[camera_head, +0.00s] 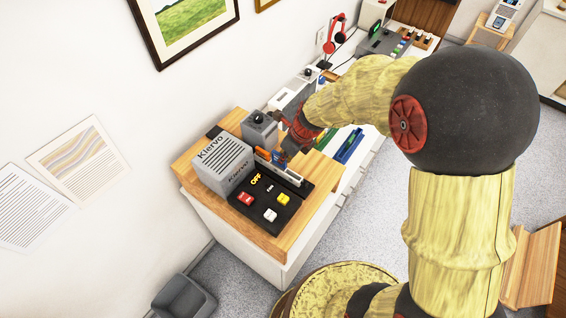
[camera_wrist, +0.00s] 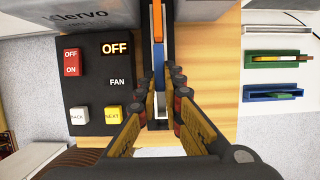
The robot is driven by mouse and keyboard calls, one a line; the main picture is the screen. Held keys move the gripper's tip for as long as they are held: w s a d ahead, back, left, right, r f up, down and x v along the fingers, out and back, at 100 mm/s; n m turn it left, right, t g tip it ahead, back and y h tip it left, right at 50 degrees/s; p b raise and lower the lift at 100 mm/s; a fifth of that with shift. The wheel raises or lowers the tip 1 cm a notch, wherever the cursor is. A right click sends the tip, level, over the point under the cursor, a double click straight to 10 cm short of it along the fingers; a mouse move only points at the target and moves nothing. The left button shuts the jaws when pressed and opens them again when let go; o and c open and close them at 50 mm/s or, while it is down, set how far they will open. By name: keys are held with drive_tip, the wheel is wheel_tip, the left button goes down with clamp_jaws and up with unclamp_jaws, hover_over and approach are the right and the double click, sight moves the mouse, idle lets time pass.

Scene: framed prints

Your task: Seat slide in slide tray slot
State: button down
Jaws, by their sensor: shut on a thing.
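My gripper (camera_wrist: 163,78) is shut on a thin blue slide (camera_wrist: 158,58), seen edge-on between the fingertips in the wrist view. An orange slide (camera_wrist: 158,20) stands in line beyond it. Whether the blue slide is fully down in a slot cannot be told. In the head view my gripper (camera_head: 287,150) is low over the tray (camera_head: 290,174), and the arm hides part of it.
The grey Klervo projector (camera_head: 222,166) stands left of the tray, with a black button panel (camera_head: 268,200) in front, its display reading OFF. Green (camera_wrist: 278,59) and blue (camera_wrist: 273,93) holders lie to the right. Bare wood (camera_wrist: 215,70) shows right of the tray.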

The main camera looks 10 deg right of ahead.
drive_tip(key=x, duration=0.2)
drive_tip(key=b+x, duration=0.1)
drive_tip(key=x, duration=0.1)
drive_tip(key=shift+s+d, duration=0.2)
drive_tip(key=shift+d, duration=0.05)
drive_tip(key=c, duration=2)
unclamp_jaws()
drive_tip(key=shift+o, duration=0.4)
